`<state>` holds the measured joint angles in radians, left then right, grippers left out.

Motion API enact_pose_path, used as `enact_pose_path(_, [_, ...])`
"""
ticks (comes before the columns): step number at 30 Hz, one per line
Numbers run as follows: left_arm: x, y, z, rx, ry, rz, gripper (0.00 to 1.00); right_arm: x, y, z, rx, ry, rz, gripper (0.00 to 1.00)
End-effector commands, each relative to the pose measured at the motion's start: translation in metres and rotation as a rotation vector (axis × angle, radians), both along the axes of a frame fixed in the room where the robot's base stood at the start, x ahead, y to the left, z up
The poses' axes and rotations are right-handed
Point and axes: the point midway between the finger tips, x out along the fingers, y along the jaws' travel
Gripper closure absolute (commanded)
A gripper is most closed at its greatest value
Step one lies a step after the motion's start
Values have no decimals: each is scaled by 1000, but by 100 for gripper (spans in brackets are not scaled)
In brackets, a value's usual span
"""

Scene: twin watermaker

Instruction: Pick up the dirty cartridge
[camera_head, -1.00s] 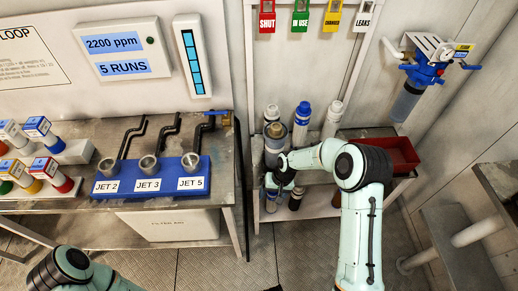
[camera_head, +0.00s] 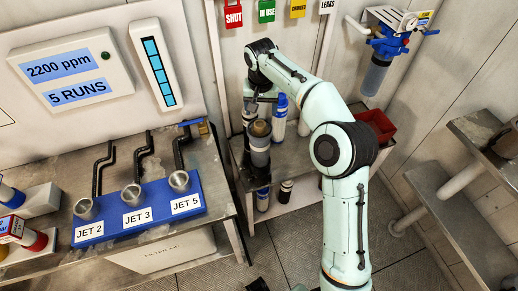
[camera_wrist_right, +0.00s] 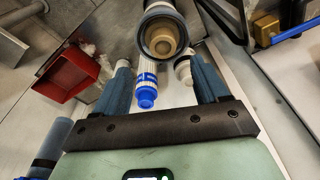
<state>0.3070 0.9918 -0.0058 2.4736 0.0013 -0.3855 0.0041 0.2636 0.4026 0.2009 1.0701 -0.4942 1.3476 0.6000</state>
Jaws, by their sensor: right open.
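A grey cylinder with a brown core (camera_head: 259,143), which looks like the dirty cartridge, stands upright at the front of the metal shelf. In the right wrist view its open end (camera_wrist_right: 163,36) shows a dark rim around the brown core. My right gripper (camera_head: 262,100) is near the cylinder's top in the head view, partly hidden by its own wrist. In the wrist view its two blue fingers (camera_wrist_right: 160,68) are spread apart with nothing clamped, and the cylinder lies ahead beyond their tips. My left gripper is not in view.
A white cartridge with a blue cap (camera_head: 280,113) stands close behind the cylinder. Another white cartridge (camera_wrist_right: 183,68) is near one finger. A red bin (camera_head: 377,126) sits to the right on the shelf. The blue jet block (camera_head: 138,212) is on the left bench.

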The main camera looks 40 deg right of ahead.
Motion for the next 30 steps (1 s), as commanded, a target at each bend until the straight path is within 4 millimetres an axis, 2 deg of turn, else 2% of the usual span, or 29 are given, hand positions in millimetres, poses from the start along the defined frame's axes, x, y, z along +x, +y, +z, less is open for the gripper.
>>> enact_pose_path(1, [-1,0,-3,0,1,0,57,1,0,-10,0,2,1,27])
enact_pose_path(3, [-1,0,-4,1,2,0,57,2,-1,-18,0,1,2,27])
enact_pose_path(11, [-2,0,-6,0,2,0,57,4,-2,-32,1,0,2,27])
enact_pose_path(19, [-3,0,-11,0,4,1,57,9,-5,-72,2,1,2,27])
enact_pose_path(27, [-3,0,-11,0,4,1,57,10,-5,-76,1,-1,3,27])
enact_pose_path(29, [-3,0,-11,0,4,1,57,10,-5,-76,1,-1,3,47])
enact_pose_path(30, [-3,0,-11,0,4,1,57,10,-5,-76,1,-1,3,60])
